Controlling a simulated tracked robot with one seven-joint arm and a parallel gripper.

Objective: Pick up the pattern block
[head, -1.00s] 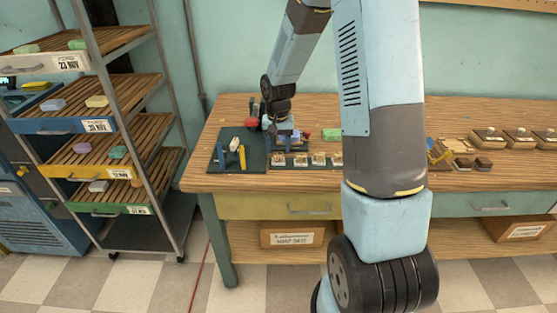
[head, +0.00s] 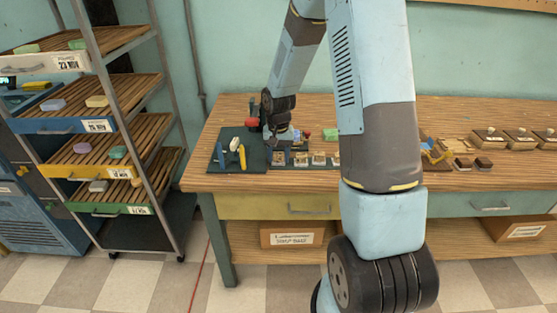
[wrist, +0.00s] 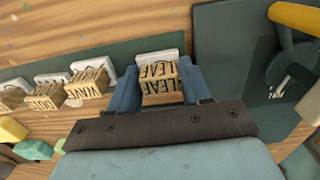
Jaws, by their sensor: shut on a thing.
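The wooden pattern block (wrist: 158,88) marked LEAF is between the two blue fingers of my gripper (wrist: 157,84) in the wrist view. The gripper is shut on its sides. A white plate (wrist: 157,57) shows just beyond the block; I cannot tell whether the block is lifted clear of its place. In the head view my gripper (head: 281,143) is low over the left part of the bench, at the left end of the block row. The held block is too small and covered to make out there.
Other lettered blocks (wrist: 93,82) stand in a row on a dark green strip, left in the wrist view. A dark mat (head: 238,150) with tools lies left of my gripper. Coloured soap pieces (wrist: 33,148) are close by. A slatted rack (head: 110,150) stands left of the bench.

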